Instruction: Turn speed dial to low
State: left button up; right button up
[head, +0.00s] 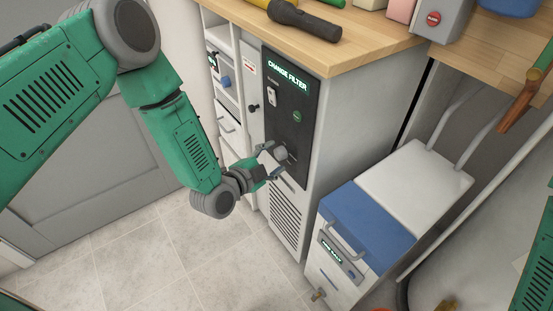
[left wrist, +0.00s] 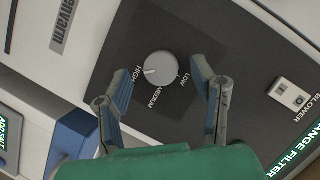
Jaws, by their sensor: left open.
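The speed dial (left wrist: 160,70) is a round grey knob on a dark panel, ringed by the labels HIGH, MEDIUM and LOW. Its white mark points toward HIGH. It also shows in the head view (head: 281,153) on the lower part of the black panel (head: 283,125). My left gripper (head: 271,162) is open in front of the dial. In the left wrist view its two fingers (left wrist: 163,72) stand on either side of the dial, with gaps visible; contact cannot be told. My right gripper is out of view.
A BLOWER switch (head: 272,95) and a lit CHANGE FILTER sign (head: 287,75) are higher on the panel. A flashlight (head: 304,20) lies on the wooden counter (head: 350,42) above. A blue-and-white unit (head: 365,225) stands at right. Tiled floor (head: 140,250) is clear at lower left.

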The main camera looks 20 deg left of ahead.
pick_arm(q)
jog(key=shift+x, duration=0.9)
jog(key=shift+a, duration=0.1)
jog(key=shift+c, duration=0.8)
jog(key=c, duration=1)
